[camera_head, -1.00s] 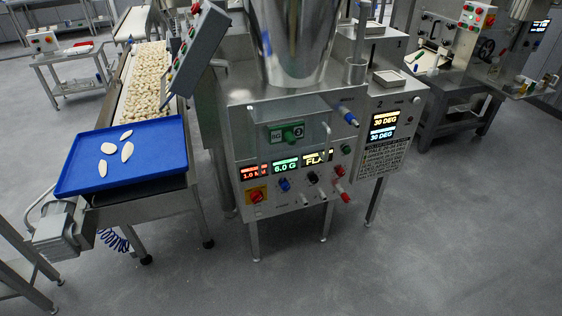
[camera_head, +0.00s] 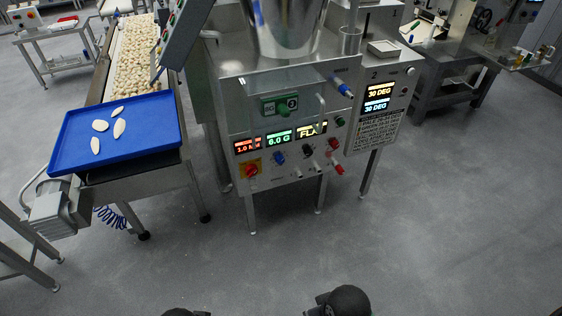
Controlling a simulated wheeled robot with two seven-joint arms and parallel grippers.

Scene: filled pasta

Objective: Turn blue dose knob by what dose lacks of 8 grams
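The blue dose knob (camera_head: 280,159) sits on the front panel of the steel filling machine (camera_head: 232,110), just under the green display (camera_head: 279,139). That display reads 6.0 G. The knob's pointer direction is too small to tell. Dark rounded parts at the bottom edge seem to be mine, but no gripper fingers show. Nothing of mine touches the knob.
A red display (camera_head: 247,145) and a yellow display (camera_head: 311,131) flank the green one. A red knob on a yellow plate (camera_head: 250,170), black knobs and red knobs surround the blue knob. A blue tray (camera_head: 75,149) with pale pieces stands left. Floor before the machine is clear.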

